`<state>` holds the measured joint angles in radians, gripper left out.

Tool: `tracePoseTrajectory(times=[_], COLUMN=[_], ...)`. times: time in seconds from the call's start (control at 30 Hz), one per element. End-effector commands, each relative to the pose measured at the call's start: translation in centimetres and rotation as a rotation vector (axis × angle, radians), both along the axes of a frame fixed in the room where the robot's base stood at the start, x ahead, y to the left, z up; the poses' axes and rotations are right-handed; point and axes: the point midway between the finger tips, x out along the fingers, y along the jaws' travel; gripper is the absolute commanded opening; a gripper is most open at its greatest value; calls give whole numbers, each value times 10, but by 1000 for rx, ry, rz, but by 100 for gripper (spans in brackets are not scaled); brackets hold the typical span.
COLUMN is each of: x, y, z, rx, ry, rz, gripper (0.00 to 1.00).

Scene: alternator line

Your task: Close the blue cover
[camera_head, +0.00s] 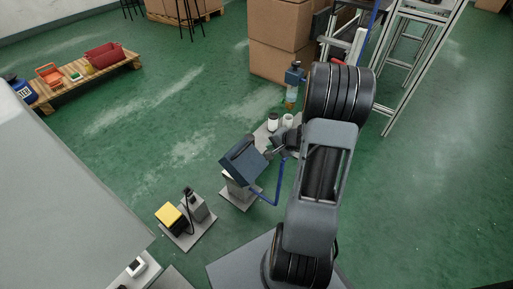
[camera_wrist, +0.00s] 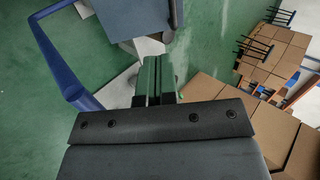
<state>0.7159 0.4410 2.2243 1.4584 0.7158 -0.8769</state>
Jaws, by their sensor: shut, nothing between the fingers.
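The blue cover (camera_head: 243,160) is a dark blue, tilted panel on a grey stand, left of my arm in the head view. A bent bright blue bar (camera_head: 277,185) runs beside it on the right. In the wrist view, a blue-grey panel (camera_wrist: 145,14) lies just beyond my fingertips, with the blue bar (camera_wrist: 52,52) on the left. My gripper (camera_head: 272,151) is at the right edge of the cover, with its fingers together and empty, also in the wrist view (camera_wrist: 158,68). I cannot tell whether the fingers touch the cover. The cover's underside is hidden.
A yellow-topped box (camera_head: 170,216) stands on a floor plate to the left of the cover. White cylinders (camera_head: 273,121) and a blue-topped device (camera_head: 293,82) stand behind. Cardboard boxes (camera_head: 280,45) and a metal frame (camera_head: 405,65) are farther back. Green floor (camera_head: 150,120) is open at the left.

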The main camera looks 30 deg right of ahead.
Motion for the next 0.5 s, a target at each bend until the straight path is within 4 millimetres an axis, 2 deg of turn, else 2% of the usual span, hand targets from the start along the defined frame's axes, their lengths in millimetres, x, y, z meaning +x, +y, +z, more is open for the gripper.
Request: tracePoseTrajectory(times=[0.5], x=[57], y=[25], z=[-68], rx=[2], ry=[0], rz=[-9], gripper=[0])
